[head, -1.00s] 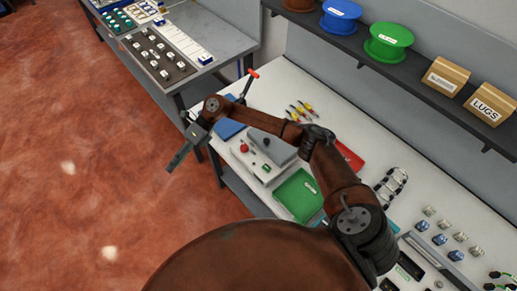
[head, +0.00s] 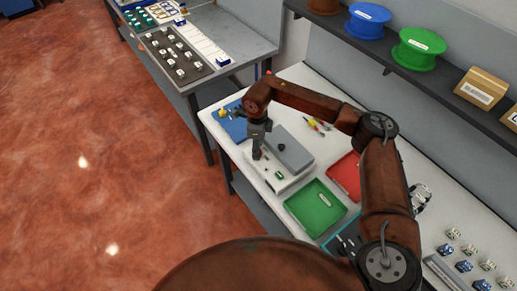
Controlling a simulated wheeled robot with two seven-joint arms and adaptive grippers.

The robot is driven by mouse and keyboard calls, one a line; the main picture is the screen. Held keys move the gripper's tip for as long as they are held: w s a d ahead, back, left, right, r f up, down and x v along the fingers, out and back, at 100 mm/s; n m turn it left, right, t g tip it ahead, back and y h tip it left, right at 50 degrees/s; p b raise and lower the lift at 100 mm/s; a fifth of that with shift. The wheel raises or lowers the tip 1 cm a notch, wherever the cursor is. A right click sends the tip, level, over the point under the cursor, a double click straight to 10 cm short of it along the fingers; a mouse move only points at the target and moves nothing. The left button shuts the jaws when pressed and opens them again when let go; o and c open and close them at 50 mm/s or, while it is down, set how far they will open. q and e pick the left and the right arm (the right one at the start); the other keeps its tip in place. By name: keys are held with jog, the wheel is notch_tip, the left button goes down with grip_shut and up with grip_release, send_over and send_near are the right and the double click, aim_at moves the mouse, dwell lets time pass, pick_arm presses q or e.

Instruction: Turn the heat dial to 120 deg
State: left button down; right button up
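The machine is a pale box (head: 286,183) with a raised grey block (head: 290,152) on its back part, standing on the bench. A small dark round knob (head: 281,147) sits on the grey block; I cannot tell if it is the heat dial. A small green piece (head: 279,174) shows on the pale front. My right gripper (head: 257,156) points down at the left front part of the machine, covering that spot. Whether its fingers touch or hold anything there is too small to tell. No dial marks are readable. My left gripper is not in view.
A green tray (head: 315,208) and a red tray (head: 345,174) lie right of the machine. A blue mat (head: 230,123) lies left of it. Small tools (head: 317,124) lie behind. A shelf (head: 450,79) with spools overhangs the back. My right forearm crosses above the bench.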

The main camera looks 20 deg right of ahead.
jog(key=shift+f, duration=0.5)
grip_shut()
